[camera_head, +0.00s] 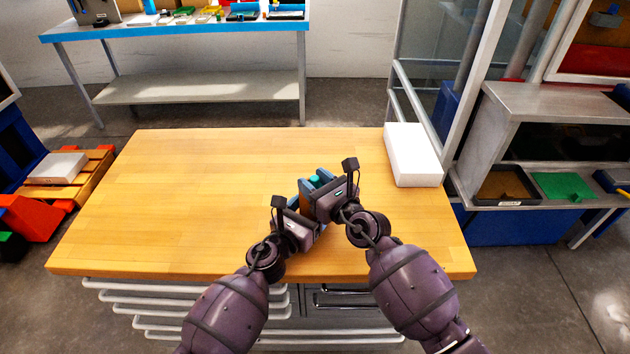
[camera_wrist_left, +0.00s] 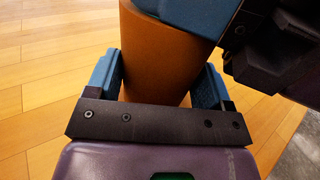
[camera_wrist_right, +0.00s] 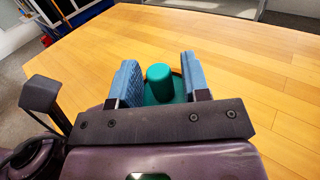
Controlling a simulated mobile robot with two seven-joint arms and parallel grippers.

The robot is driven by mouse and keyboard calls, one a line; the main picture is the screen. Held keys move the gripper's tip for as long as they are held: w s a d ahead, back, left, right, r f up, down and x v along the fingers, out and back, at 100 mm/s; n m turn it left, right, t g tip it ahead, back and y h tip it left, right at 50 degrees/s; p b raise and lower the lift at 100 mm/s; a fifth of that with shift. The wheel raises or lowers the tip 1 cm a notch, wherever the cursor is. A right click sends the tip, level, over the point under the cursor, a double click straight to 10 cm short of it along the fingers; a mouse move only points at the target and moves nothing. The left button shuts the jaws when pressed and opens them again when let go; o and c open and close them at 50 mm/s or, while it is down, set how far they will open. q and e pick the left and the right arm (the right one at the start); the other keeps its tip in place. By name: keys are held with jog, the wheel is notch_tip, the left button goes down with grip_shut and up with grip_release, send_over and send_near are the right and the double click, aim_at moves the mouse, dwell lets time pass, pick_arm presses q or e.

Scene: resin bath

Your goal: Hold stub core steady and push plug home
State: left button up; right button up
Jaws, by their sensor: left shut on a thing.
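The stub core is an orange-brown cylinder (camera_wrist_left: 165,60), seen in the left wrist view between the two blue fingers of my left gripper (camera_wrist_left: 158,78). My left gripper is shut on it. The teal plug (camera_wrist_right: 160,82), with a round raised knob, shows in the right wrist view at the core's top; a sliver of orange rim shows behind it. The plug also shows in the head view (camera_head: 315,180). My right gripper (camera_wrist_right: 160,68) has its blue fingers apart on either side of the knob, with gaps beside it. How deep the plug sits cannot be told.
The wooden worktop (camera_head: 200,195) is clear to the left and behind. A white block (camera_head: 413,155) lies near its right edge. My two grippers are very close together, the right one above the left. A blue-topped bench (camera_head: 180,28) stands farther back.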

jog(key=shift+s+f, duration=0.1)
jog(key=shift+f, duration=0.2)
jog(key=shift+s+d+r, duration=0.15)
jog(key=shift+d, duration=0.05)
jog(key=v, duration=1.1)
jog(key=shift+s+r, duration=0.25)
jog(key=shift+r, duration=0.1)
jog(key=shift+d, duration=0.15)
pick_arm(q)
jog(key=o, duration=0.8)
jog(key=shift+a, duration=0.1)
